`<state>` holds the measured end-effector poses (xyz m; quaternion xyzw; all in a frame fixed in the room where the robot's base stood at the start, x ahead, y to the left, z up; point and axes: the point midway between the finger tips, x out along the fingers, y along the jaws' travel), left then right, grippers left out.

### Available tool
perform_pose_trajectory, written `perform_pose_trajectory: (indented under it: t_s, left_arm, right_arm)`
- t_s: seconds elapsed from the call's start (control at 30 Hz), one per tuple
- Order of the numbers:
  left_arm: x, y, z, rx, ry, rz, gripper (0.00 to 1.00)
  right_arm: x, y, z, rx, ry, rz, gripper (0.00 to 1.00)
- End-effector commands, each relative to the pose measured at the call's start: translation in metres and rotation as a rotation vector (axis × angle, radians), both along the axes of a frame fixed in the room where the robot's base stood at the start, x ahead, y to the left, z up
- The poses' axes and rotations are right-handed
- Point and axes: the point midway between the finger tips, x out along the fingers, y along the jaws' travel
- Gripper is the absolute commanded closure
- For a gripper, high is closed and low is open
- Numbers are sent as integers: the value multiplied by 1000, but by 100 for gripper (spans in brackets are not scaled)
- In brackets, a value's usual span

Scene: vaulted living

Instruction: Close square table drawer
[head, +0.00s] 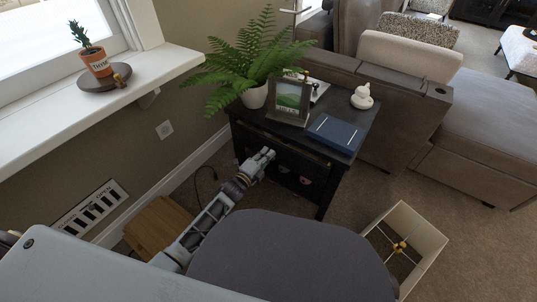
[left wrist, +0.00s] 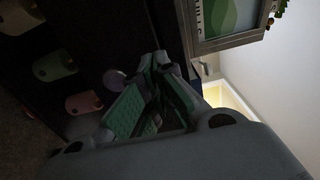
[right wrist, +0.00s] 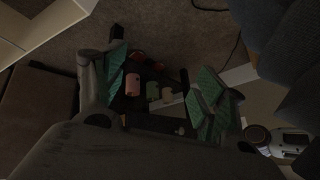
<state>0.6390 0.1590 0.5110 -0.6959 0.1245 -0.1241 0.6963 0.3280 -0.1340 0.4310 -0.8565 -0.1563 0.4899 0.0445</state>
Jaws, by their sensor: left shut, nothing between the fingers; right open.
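The square table (head: 330,183) is dark and stands against the wall in the head view. Its drawer (head: 290,143) is under the top at the front; a thin brownish edge shows there, and I cannot tell how far out it stands. My left gripper (head: 267,154) is shut and empty at the table's front, just below the drawer edge. The left wrist view shows its green-padded fingers (left wrist: 160,68) together near the dark table. My right gripper (right wrist: 152,62) is open and empty in the right wrist view, with the lower part of the table beyond it; it is hidden in the head view.
On the table top are a fern (head: 254,95), a framed picture (head: 290,101), a blue book (head: 334,133) and a white figurine (head: 362,96). A wooden box (head: 158,226) stands left; a sofa (head: 404,130) is behind right.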

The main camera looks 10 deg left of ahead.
Motion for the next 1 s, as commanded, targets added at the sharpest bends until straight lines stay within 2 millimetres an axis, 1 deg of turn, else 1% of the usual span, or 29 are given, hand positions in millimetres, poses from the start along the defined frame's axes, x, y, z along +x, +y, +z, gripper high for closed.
perform_pose_trajectory:
  t_s: [0.27, 0.53, 0.67, 0.83, 1.0]
  left_arm:
    - [-11, 4, 0, -1, 0, 1, 100]
    - [-26, 10, 0, 0, 2, 1, 100]
    - [-38, 13, 1, -2, 2, 0, 100]
    - [-53, 19, 1, -1, 3, 1, 100]
    - [-69, 25, 0, -1, 3, 1, 100]
  right_arm:
    - [-2, -3, 6, -19, 15, 12, 29]
    - [0, -4, 22, -31, 22, 16, 29]
    - [0, -4, 28, -39, 37, 18, 29]
    - [3, -6, 43, -51, 44, 21, 29]
    - [-1, -9, 52, -70, 65, 28, 29]
